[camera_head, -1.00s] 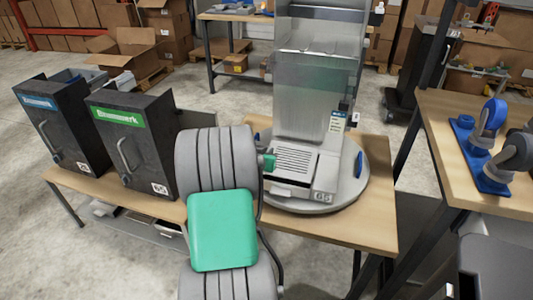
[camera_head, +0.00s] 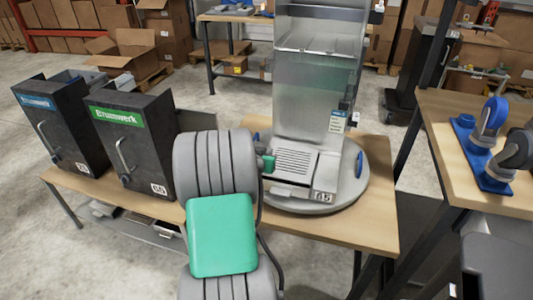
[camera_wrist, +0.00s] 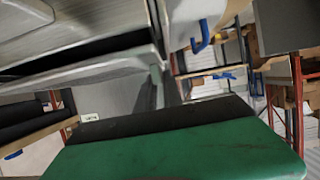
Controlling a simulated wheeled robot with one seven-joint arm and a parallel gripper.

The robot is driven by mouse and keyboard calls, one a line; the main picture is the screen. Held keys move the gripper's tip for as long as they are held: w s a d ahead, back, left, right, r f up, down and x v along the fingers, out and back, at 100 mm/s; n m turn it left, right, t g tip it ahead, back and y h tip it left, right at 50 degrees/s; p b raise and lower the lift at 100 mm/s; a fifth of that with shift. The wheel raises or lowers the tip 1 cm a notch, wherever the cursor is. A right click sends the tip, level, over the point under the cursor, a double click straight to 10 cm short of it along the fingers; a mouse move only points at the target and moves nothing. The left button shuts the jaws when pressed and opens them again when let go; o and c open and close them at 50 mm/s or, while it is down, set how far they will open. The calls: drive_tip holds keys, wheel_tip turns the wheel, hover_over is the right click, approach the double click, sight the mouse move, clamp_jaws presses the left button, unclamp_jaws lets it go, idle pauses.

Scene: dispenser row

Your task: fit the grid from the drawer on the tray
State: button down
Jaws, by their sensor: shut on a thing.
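The grid (camera_head: 296,161), a pale grey slotted plate, is at the front of the clear-columned dispenser. It lies over or just above the tray (camera_head: 287,193); I cannot tell whether it is fully seated. My gripper (camera_head: 271,163) is at the grid's left edge, shut on it, and mostly hidden behind my arm. In the wrist view, the green and black body of my gripper fills the bottom, and pale plate edges show at upper left. The open drawer (camera_head: 153,231) hangs under the table at left.
Two black dispensers, one with a blue label (camera_head: 62,125) and one with a green label (camera_head: 130,140), stand left of my arm. The clear dispenser (camera_head: 318,75) stands on a round grey base (camera_head: 350,195). A side table (camera_head: 510,200) with blue-based parts is at right.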

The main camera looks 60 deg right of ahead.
drive_tip(key=shift+f+b, duration=0.5)
drive_tip(key=shift+f, duration=0.05)
drive_tip(key=c, duration=1.4)
unclamp_jaws()
drive_tip(key=shift+a, duration=0.1)
